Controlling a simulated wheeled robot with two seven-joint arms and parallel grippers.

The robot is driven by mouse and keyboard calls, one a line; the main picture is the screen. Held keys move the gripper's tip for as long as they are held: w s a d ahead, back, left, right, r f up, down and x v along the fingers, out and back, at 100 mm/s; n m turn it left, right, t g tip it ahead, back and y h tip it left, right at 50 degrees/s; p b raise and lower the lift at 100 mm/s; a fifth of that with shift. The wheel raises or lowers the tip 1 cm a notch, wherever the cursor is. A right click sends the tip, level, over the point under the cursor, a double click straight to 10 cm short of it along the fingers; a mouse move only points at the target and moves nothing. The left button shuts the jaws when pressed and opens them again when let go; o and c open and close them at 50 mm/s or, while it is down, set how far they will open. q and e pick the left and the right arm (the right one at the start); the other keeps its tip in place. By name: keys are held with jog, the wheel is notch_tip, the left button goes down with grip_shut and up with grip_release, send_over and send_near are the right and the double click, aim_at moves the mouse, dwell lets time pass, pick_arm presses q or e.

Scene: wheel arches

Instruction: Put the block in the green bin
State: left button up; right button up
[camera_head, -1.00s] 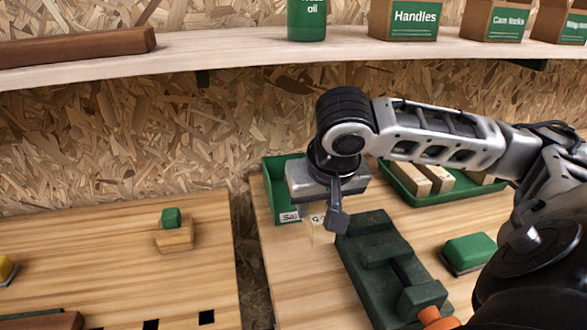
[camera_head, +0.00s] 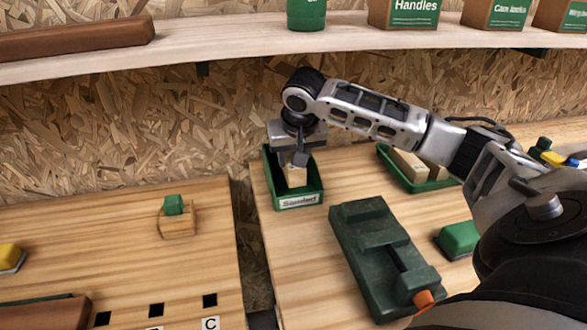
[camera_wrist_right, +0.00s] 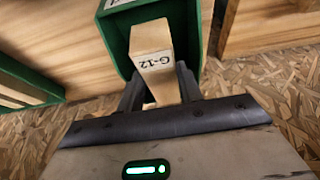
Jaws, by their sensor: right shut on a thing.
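The block (camera_head: 295,176) is pale wood; the right wrist view shows it (camera_wrist_right: 153,62) with the label G-12. My right gripper (camera_head: 293,161) is shut on it, with a dark finger on each side in the wrist view (camera_wrist_right: 160,84). The green bin (camera_head: 270,180) is a small open box with a white front label, at the left edge of the right-hand bench. The block is over the bin's opening, its lower end seeming to reach inside the walls. Whether it touches the bin floor is hidden. The bin also shows in the wrist view (camera_wrist_right: 117,45). My left gripper is out of view.
A dark green vise-like fixture (camera_head: 375,255) stands in front of the bin. A green tray (camera_head: 430,185) with wood blocks lies to the right, behind my arm. A gap separates the two benches. A shelf (camera_head: 230,50) runs above.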

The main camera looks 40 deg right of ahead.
notch_tip(320, 180, down, 3)
jog(key=shift+f, duration=0.1)
jog(key=shift+w+d+f, duration=0.1)
jog(key=shift+w+f, duration=0.1)
jog(key=shift+f, duration=0.25)
jog(key=shift+f, duration=0.15)
jog(key=o, duration=1.1)
jog(key=shift+v, duration=3.95)
